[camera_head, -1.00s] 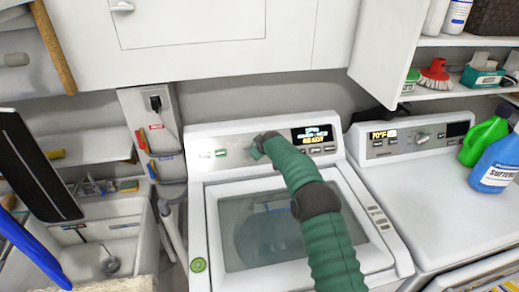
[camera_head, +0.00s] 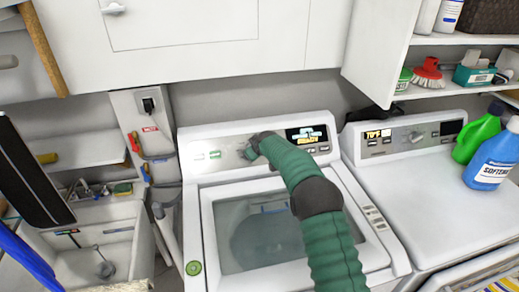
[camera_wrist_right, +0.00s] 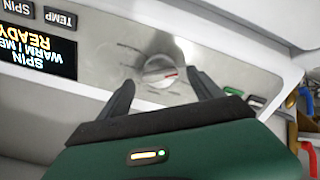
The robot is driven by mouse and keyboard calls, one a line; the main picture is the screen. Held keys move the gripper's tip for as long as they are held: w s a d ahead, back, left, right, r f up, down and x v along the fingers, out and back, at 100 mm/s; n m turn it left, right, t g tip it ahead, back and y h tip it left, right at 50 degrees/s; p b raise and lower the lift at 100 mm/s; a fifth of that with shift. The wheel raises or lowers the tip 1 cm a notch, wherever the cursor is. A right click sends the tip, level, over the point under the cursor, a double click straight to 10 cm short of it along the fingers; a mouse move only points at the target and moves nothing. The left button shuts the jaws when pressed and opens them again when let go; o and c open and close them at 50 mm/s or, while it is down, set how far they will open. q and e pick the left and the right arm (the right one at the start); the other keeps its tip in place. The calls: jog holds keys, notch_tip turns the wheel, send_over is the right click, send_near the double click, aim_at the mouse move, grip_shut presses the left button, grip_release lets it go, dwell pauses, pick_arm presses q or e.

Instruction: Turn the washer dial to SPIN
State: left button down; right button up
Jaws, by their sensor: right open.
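The washer (camera_head: 192,235) stands in the middle of the head view, with its control panel at the back. Its round silver dial shows in the right wrist view (camera_wrist_right: 160,71), with a red mark on its right side as seen there. The washer's display (camera_wrist_right: 36,45) reads SPIN, WARM and READY, upside down in the wrist view. My right gripper (camera_wrist_right: 163,88) is open, its two dark fingers spread on either side of the dial's near side. No contact is visible. In the head view my right gripper (camera_head: 252,146) hides the dial. My left gripper is not in view.
A dryer (camera_head: 405,190) stands to the right, with green (camera_head: 478,136) and blue (camera_head: 493,162) bottles on top. A sink (camera_head: 115,240) is at the left. White cabinets (camera_head: 220,45) hang above the panel. Buttons line the panel beside the dial.

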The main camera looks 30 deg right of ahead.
jog(key=b+v, duration=0.2)
jog(key=v, duration=1.2)
jog(key=shift+s+r, duration=0.15)
